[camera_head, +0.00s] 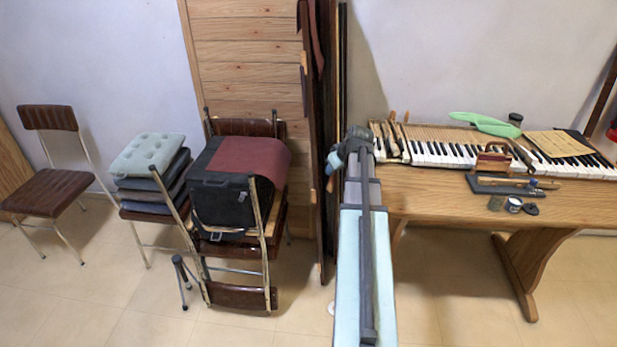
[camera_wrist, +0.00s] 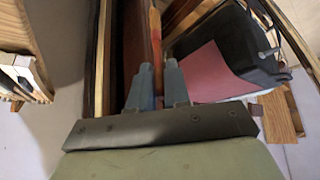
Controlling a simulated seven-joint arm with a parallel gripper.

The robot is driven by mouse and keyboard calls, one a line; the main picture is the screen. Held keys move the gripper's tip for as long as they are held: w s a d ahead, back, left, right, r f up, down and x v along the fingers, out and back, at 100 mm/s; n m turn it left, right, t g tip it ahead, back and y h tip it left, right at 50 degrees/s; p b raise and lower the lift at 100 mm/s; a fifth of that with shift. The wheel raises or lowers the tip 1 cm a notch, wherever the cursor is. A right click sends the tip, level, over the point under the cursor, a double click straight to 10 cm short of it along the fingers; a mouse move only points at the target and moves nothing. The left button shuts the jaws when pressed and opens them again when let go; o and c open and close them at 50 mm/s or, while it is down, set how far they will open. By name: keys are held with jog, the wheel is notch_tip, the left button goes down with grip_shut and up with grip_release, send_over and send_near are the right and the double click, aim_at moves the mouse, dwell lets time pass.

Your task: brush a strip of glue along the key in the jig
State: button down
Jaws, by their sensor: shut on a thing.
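My gripper (camera_head: 332,160) is left of the table, by the upright boards, well away from the jig. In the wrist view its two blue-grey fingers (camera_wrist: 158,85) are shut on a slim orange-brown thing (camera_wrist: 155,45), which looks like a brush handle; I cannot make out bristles. The jig (camera_head: 482,187) is a dark flat board on the table near its front edge.
The piano keyboard (camera_head: 440,153) lies along the back of the wooden table (camera_head: 425,190). A wooden-handled tool (camera_head: 492,160) stands behind the jig. Small dark items (camera_head: 495,203) flank the pot. Stacked chairs (camera_head: 240,240) stand left.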

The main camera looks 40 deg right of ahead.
jog(key=s+d+r, duration=0.2)
jog(key=s+d, duration=0.7)
jog(key=d, duration=0.4)
jog(key=s+d+r, duration=0.2)
jog(key=s+d, duration=0.8)
jog(key=d, duration=0.3)
jog(key=s+d+r+t, duration=0.1)
jog(key=s+d+r, duration=0.1)
jog(key=s+d, duration=0.6)
jog(key=s+d+r, duration=0.1)
jog(key=s+d, duration=0.2)
jog(key=s, duration=1)
jog(key=s+d+r+t, duration=0.1)
jog(key=s+d+r, duration=0.1)
jog(key=s+d, duration=0.6)
notch_tip(320, 180, down, 6)
jog(key=s+a, duration=0.1)
jog(key=shift+s+a+n, duration=0.3)
jog(key=shift+s+a, duration=0.1)
jog(key=shift+f, duration=0.6)
notch_tip(320, 180, up, 7)
